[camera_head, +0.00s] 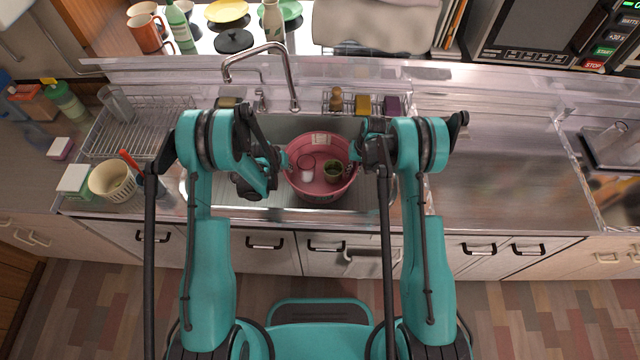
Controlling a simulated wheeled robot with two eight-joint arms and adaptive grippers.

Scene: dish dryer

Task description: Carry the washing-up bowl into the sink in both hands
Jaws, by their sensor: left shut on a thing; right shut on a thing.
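The pink washing-up bowl (318,190) is in the middle of the head view, within the outline of the steel sink (240,204). A white cup (306,173) and a green cup (333,170) are inside the bowl. My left gripper (282,161) is shut on the bowl's left rim. My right gripper (353,158) is shut on its right rim. My arms partly hide the sink's left and right sides. From above I cannot tell whether the bowl touches the sink floor.
The tap (290,75) arches behind the bowl. A wire dish rack (130,130) stands left of the sink, with a cream basket (112,182) in front of it. Sponges (363,105) sit on the back ledge. The steel counter (490,160) on the right is clear.

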